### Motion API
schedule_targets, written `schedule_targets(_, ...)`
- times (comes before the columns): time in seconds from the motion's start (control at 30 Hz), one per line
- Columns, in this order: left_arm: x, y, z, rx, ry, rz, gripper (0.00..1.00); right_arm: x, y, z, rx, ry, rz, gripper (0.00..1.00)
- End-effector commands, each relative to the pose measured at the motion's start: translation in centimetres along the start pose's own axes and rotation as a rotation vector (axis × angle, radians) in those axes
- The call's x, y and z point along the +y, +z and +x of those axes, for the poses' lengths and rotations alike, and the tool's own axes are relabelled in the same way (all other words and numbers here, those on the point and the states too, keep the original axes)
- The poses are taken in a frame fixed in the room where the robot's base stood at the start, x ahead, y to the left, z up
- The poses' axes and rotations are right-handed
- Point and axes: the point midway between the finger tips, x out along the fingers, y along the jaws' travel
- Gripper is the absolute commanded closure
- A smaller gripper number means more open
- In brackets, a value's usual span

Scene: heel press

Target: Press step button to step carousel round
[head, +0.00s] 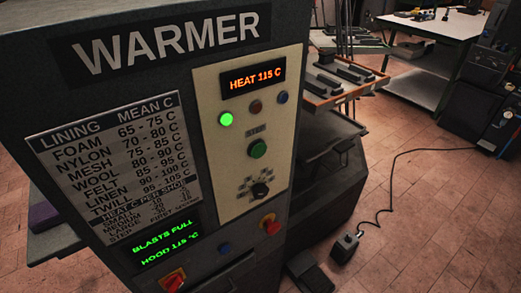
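The step button looks to be the green round button (258,149) on the cream control panel (238,190) of the grey warmer cabinet (150,95). A small label above it is too blurred to read surely. The panel display (254,77) reads HEAT 115 C in orange. Below it are a lit green lamp (225,119), a dim red one (256,107) and a dim blue one (282,97). I cannot identify the carousel surely. Neither of my grippers is in view.
A green display (165,243) reads BLASTS FULL, HOOD 115 °C. An orange-edged tray (340,90) of dark blocks stands behind. A corded pedal (344,246) lies on the tiled floor. A workbench (430,28) stands back right.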

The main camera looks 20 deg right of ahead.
Motion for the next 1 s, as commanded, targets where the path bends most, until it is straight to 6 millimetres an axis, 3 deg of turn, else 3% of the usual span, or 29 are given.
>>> schedule_targets(0.03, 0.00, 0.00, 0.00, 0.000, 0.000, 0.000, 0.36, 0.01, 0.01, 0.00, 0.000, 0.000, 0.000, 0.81)
schedule_targets(0.2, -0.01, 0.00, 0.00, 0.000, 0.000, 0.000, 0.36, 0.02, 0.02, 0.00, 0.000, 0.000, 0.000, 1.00)
schedule_targets(1.0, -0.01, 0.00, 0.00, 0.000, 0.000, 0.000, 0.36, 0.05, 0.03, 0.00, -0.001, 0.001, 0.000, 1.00)
